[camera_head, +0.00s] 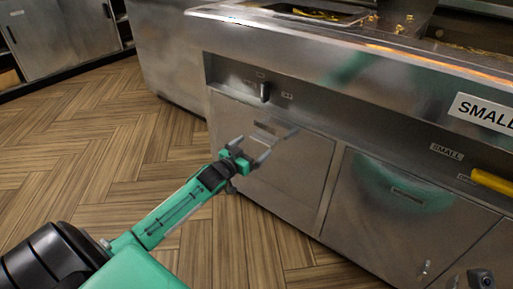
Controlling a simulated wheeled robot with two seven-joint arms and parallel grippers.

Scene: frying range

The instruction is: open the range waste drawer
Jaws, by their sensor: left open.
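The steel range has two front panels with recessed pulls. The left front panel (300,175), probably the waste drawer, is flush with the front and looks shut. Its dark slot-like pull (265,128) is near its top edge. The right front panel (375,225) also looks shut. No label shows which one is the waste drawer. My left gripper (256,148) is open and empty, in front of the left panel and a little below its pull. I cannot tell whether a finger touches the steel.
A dark knob (264,92) sits above the left panel. A yellow handle (492,181) sticks out at the right, near a "SMALL" sign (484,113). Food bits lie on the range top. Wooden floor (80,150) is clear to the left, with steel cabinets (60,40) behind.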

